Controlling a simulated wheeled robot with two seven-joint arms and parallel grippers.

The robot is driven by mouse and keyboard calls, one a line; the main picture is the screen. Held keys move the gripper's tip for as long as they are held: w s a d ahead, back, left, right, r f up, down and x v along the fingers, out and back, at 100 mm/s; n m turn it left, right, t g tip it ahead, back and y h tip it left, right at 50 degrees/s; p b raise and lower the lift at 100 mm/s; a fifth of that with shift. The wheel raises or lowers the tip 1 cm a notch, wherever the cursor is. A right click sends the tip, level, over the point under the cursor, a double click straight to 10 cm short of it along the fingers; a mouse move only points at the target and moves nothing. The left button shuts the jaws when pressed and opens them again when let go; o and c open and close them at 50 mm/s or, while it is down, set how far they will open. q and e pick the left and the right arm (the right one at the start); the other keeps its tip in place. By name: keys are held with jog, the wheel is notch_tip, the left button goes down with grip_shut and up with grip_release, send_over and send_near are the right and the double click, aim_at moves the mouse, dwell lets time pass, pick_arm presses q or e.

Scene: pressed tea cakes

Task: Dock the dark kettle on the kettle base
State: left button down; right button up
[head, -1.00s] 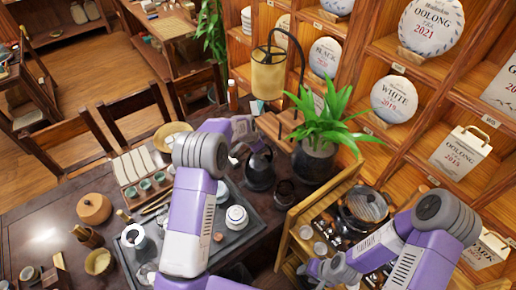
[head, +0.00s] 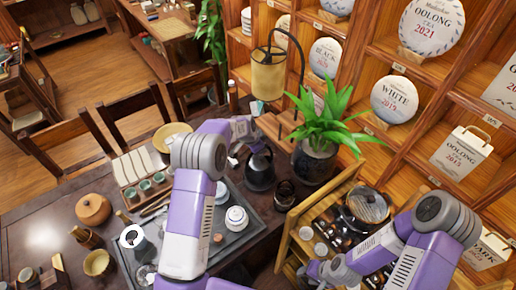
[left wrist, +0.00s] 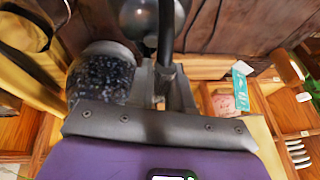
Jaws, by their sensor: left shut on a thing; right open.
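The dark kettle (head: 260,170) stands upright on the dark table, right of the tea tray and in front of the potted plant. My left gripper (head: 246,143) is at its upper left side. In the left wrist view the kettle's dark handle (left wrist: 166,40) runs between the fingers of my left gripper (left wrist: 167,88), which is shut on it; part of the round kettle body (left wrist: 150,14) shows beyond. I cannot make out the kettle base; the kettle may hide it. My right gripper (head: 318,271) is open and empty, low over the wooden cabinet.
A potted plant (head: 318,160) stands close behind the kettle, and its pot (left wrist: 100,76) is close in the left wrist view. The tray (head: 240,243) holds a white lidded bowl (head: 236,218). A lamp (head: 268,75) rises behind.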

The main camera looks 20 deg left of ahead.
pick_arm(q)
jog(key=shift+w+f+b, duration=0.1)
jog(key=shift+f+b, duration=0.25)
jog(key=shift+b, duration=0.1)
dwell(0.4)
jog(key=c, duration=1.3)
grip_release()
jog(key=shift+s+f, duration=0.2)
jog(key=shift+p+v, duration=0.45)
jog(key=shift+v, duration=0.65)
jog(key=p+v, duration=0.3)
jog(key=v, duration=0.6)
jog(key=shift+f, duration=0.1)
